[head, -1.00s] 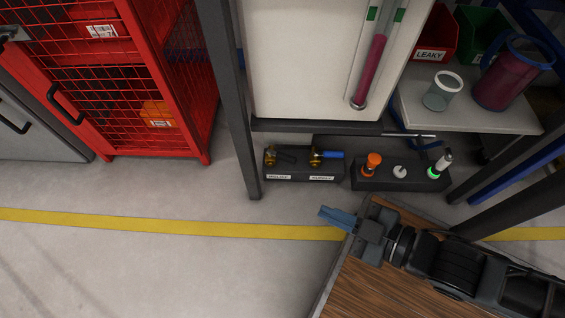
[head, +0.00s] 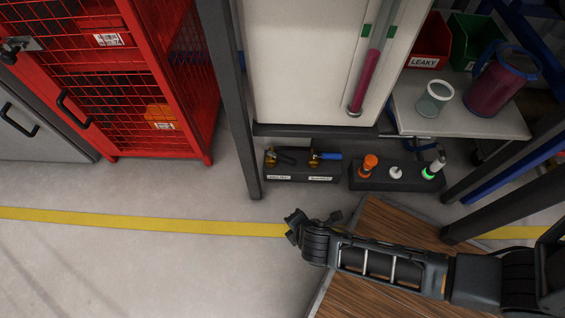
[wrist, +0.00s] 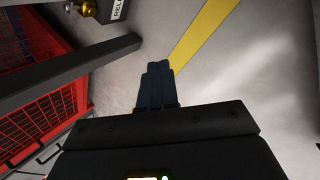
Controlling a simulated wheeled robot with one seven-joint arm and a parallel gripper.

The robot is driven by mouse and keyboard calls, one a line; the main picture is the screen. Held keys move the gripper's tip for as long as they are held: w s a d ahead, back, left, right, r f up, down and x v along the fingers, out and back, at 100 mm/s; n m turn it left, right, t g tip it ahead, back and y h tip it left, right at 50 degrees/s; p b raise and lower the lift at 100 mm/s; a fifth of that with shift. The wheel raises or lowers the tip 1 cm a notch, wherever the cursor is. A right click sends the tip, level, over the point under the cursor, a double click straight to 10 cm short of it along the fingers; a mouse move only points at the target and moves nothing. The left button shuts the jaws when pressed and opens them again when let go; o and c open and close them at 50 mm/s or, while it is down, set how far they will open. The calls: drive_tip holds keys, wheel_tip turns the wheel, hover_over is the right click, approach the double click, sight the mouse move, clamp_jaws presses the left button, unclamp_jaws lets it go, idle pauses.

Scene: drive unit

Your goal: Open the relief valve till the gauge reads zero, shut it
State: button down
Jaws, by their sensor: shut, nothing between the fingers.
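The relief valve (head: 271,158) is a brass fitting with a dark lever on the left of a low black block under the white panel. Its label reads RELIEF in part in the wrist view, where the brass fitting (wrist: 88,7) shows at the top left. A second brass valve with a blue handle (head: 331,155) stands right of it. A sight tube with magenta liquid (head: 366,78) is on the white panel; no dial gauge is in view. My gripper (head: 292,224) is in front of the block, apart from it. Its fingers (wrist: 156,85) are shut and empty.
Another black block (head: 395,183) carries an orange knob, a white knob and a green-lit lever. A dark post (head: 237,110) stands left of the valves. A red mesh cage (head: 150,100) is further left. A wooden top (head: 365,290) lies below my arm.

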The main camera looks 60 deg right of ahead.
drive_tip(key=w+d+n+g+h+p, duration=0.1)
drive_tip(key=w+d+n+g+h, duration=0.2)
drive_tip(key=w, duration=0.4)
drive_tip(key=n+h, duration=0.3)
approach(286, 162)
drive_tip(key=b+x, duration=0.5)
drive_tip(key=x, duration=0.1)
drive_tip(key=shift+w+d+f+g+b, duration=0.2)
drive_tip(key=shift+f+g+b, duration=0.05)
drive_tip(key=shift+g+b, duration=0.1)
drive_tip(key=shift+s, duration=0.1)
